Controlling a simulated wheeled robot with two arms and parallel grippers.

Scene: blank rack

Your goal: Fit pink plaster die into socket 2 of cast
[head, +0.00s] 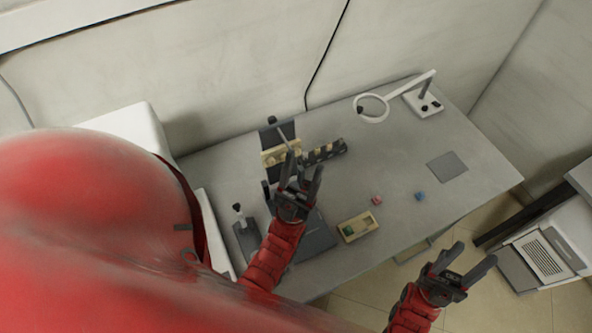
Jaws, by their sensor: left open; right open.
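The pink plaster die (377,200) is a small block standing alone on the grey table, right of its middle. A beige piece (270,158), which looks like the cast, sits on a dark stand at the back left; its sockets are too small to make out. My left gripper (304,164) is open and empty; in the head view its fingers overlap the right end of the beige piece and hide part of it. My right gripper (474,254) is open and empty, off the table's front right edge, away from the die.
A blue block (420,196) stands right of the pink die. A wooden tray (370,231) holding a green piece lies near the front edge. A dark rack (323,152) with pale pieces lies beside the cast. A magnifier lamp (424,104) stands at the back right, near a grey pad (448,167).

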